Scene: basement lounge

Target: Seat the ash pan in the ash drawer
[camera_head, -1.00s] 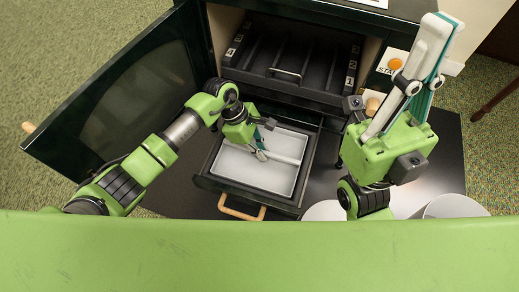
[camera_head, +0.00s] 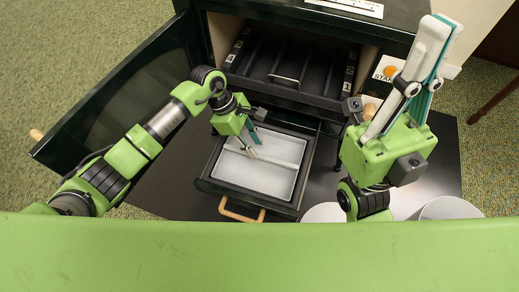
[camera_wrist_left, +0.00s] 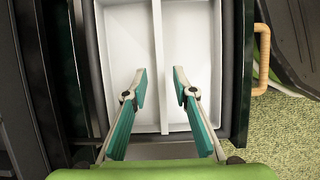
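The ash pan (camera_head: 254,177) is a pale shallow tray with a raised bar across its middle. It lies inside the pulled-out dark ash drawer (camera_head: 203,183), which has a wooden handle (camera_head: 240,215). The pan also shows in the left wrist view (camera_wrist_left: 124,42). My left gripper (camera_head: 252,150) is over the pan, pointing down. In the left wrist view its fingers (camera_wrist_left: 160,74) are apart, one on each side of the bar, with visible gaps. My right gripper (camera_head: 447,24) points up at the right, away from the pan; its finger gap is unclear.
The stove's glass door (camera_head: 125,95) stands open at the left. A dark slotted grate drawer (camera_head: 300,65) with a metal handle sits above the ash drawer. A pale round container (camera_head: 448,208) stands at the lower right. The dark floor plate (camera_head: 170,190) is clear left of the drawer.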

